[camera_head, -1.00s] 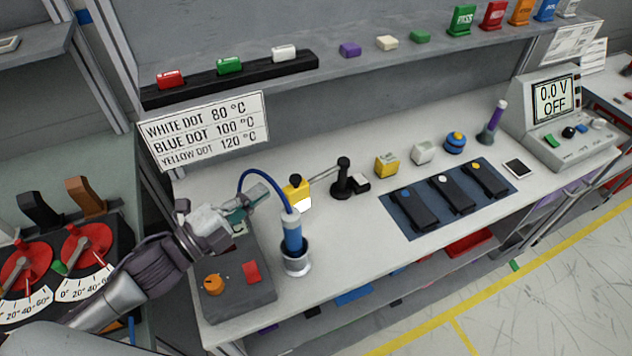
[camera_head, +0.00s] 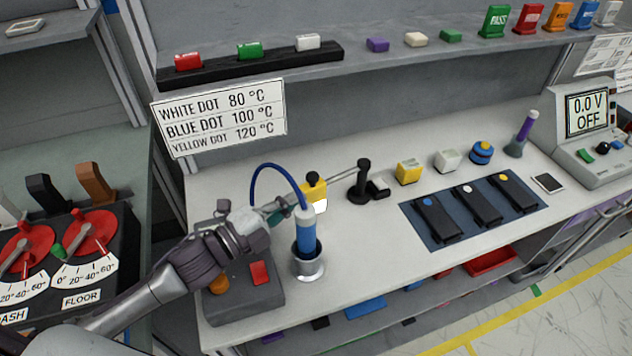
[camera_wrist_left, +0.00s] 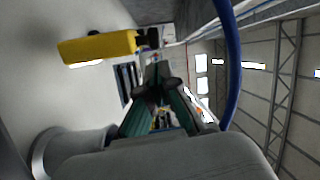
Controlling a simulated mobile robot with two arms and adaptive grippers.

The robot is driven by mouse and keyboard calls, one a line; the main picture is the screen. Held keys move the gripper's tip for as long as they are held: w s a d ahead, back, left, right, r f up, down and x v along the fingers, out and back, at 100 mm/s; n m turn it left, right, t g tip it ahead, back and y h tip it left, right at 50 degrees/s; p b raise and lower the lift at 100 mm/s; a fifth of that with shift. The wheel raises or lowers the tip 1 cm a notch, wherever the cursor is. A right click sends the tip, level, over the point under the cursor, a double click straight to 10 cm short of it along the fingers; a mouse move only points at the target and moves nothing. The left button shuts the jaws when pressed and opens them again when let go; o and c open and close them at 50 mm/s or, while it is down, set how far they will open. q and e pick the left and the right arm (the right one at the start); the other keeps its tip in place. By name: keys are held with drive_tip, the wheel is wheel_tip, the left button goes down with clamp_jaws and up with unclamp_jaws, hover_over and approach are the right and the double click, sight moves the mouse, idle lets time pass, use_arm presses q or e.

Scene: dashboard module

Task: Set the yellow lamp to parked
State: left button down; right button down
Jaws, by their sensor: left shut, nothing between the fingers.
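The yellow lamp (camera_head: 313,191) has a black knob on top and a bright white lower face. It hangs on a thin arm from a black stand (camera_head: 363,182) on the bench. In the left wrist view the lamp (camera_wrist_left: 95,47) is at the upper left, apart from the fingers. My left gripper (camera_head: 284,208) is shut and empty, just left of the lamp, behind the blue soldering iron (camera_head: 305,233) and its cable. In the left wrist view the gripper's green-edged fingers (camera_wrist_left: 158,88) show at the centre. My right gripper is not in view.
The iron stands in a metal holder (camera_head: 308,264) in front of the gripper. Its blue cable (camera_head: 268,170) arches close by. The grey control box (camera_head: 240,297) lies under my left arm. A yellow block (camera_head: 409,171) and a blue mat (camera_head: 450,239) are to the right.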

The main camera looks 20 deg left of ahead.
sight(309, 179)
use_arm(q)
drive_tip(key=p+x, duration=0.1)
drive_tip(key=x, duration=0.4)
drive_tip(key=shift+w+d, duration=0.2)
drive_tip(key=shift+w, duration=0.1)
drive_tip(key=shift+a, duration=0.1)
drive_tip(key=shift+w+a+m+g+h, duration=0.7)
drive_tip(key=shift+a+m+g+h, duration=0.15)
drive_tip(key=shift+h, duration=0.25)
drive_tip(key=shift+s+d, duration=0.1)
